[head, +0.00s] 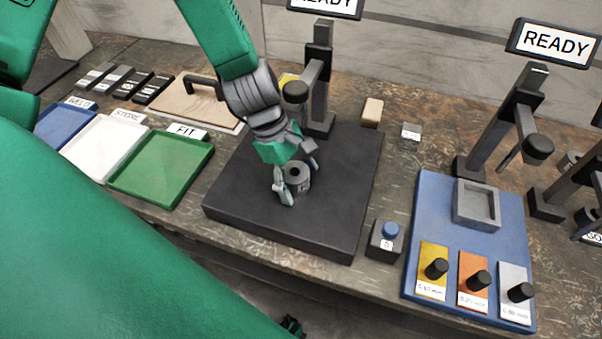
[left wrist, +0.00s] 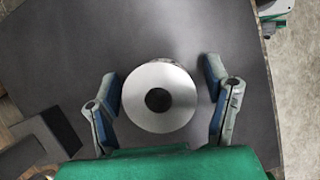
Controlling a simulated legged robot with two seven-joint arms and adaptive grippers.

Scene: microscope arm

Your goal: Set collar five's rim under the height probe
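A grey steel collar (head: 298,178) with a dark central bore stands on the black plate (head: 345,190). I cannot read a number on it. In the left wrist view the collar (left wrist: 159,97) sits between the two fingers, with a gap on each side. My left gripper (head: 296,172) is open around it and low over the plate. The height probe (head: 296,91) hangs from a dark stand at the plate's back edge, behind the collar and partly beside my left arm.
Blue, white and green trays (head: 163,172) lie at the left, the green one by a FIT label. A button box (head: 386,238) stands right of the plate. A blue board (head: 430,210) holds a square grey holder (head: 477,203) and knobbed blocks. A second READY stand (head: 500,120) is behind it.

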